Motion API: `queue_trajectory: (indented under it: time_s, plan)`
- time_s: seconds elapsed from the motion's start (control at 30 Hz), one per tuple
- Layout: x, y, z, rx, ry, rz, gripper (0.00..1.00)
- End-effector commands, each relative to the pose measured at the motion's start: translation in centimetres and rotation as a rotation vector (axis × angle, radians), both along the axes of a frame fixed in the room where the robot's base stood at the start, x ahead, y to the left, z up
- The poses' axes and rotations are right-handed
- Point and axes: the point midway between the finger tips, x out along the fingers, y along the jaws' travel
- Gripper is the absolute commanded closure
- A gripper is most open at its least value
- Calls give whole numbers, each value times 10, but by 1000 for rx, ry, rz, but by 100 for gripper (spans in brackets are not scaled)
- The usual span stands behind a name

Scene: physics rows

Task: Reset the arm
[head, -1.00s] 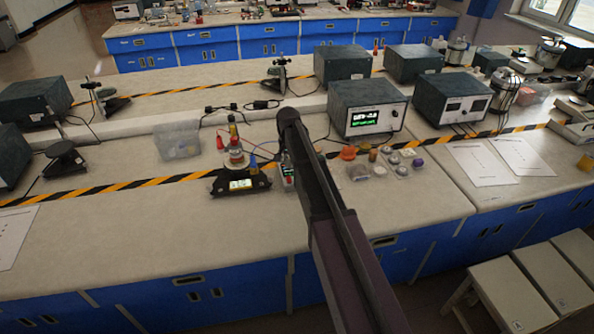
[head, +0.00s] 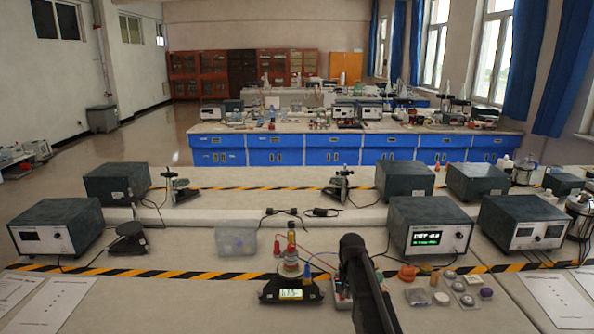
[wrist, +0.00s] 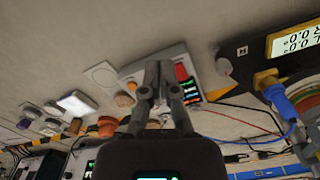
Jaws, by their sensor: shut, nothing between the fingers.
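My gripper shows in the wrist view (wrist: 158,85), with its grey fingers together and nothing between them. It hangs above the bench, and a small meter with a coloured display (wrist: 187,84) lies behind the fingertips. In the head view my dark arm reaches up from the lower right over the bench, and the gripper itself is hidden behind it. Left of the arm stands a black device with a lit screen (head: 290,294) and red, yellow and blue leads. The same meter (head: 342,288) shows beside the arm, partly covered.
A power supply with a green display (head: 427,238) stands behind the arm. A clear plastic box (head: 236,240) stands further left. The bench's front left surface (head: 170,305) is clear.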

Motion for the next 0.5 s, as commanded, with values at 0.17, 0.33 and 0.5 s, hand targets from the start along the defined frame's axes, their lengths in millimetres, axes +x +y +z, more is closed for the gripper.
queue_trajectory:
  time_s: [0.17, 0.33, 0.5]
  plan:
    - [-84, 0, 0, 0, 0, 124, 100]
    - [-152, 0, 0, -1, 0, 248, 100]
    - [-200, 0, 0, -1, 0, 344, 100]
